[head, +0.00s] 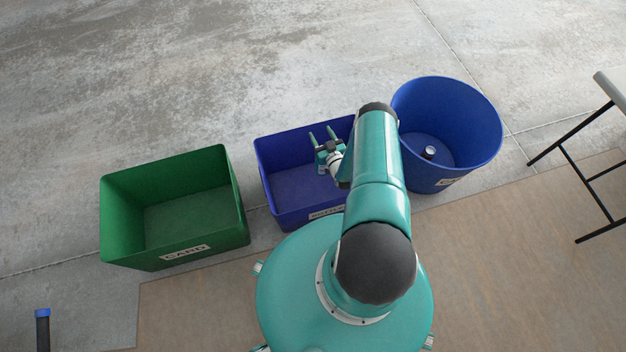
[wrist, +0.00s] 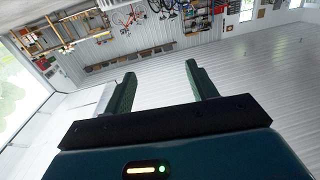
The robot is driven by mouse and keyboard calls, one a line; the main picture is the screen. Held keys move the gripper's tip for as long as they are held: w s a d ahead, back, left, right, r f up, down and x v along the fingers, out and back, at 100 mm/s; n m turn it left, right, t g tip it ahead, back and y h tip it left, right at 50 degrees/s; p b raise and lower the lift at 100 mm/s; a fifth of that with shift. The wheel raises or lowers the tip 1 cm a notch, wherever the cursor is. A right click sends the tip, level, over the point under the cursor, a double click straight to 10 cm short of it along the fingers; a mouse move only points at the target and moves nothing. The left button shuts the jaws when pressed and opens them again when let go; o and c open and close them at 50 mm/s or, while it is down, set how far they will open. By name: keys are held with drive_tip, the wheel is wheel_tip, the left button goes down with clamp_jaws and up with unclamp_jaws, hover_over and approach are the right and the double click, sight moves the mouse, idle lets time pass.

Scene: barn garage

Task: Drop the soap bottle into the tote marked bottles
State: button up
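My gripper (head: 322,135) is over the blue rectangular tote (head: 277,207), near its far wall. Its two green fingers are apart with nothing between them, as the wrist view also shows (wrist: 162,85). The tote has a white label on its near side, partly hidden by my arm; the letters are hard to read. The part of the tote's floor that I can see is bare, and my arm hides its right part. I cannot make out the soap bottle in either view.
A green tote (head: 236,225) marked CARD stands left of the blue one. A round blue bin (head: 478,125) stands right, with a small dark, light-topped object (head: 430,152) inside. A table's black legs (head: 566,153) are at far right. Concrete floor beyond the containers is clear.

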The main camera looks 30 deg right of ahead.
drive_tip(key=s+a, duration=0.2)
drive_tip(key=s, duration=1.1)
drive_tip(key=shift+s, duration=0.35)
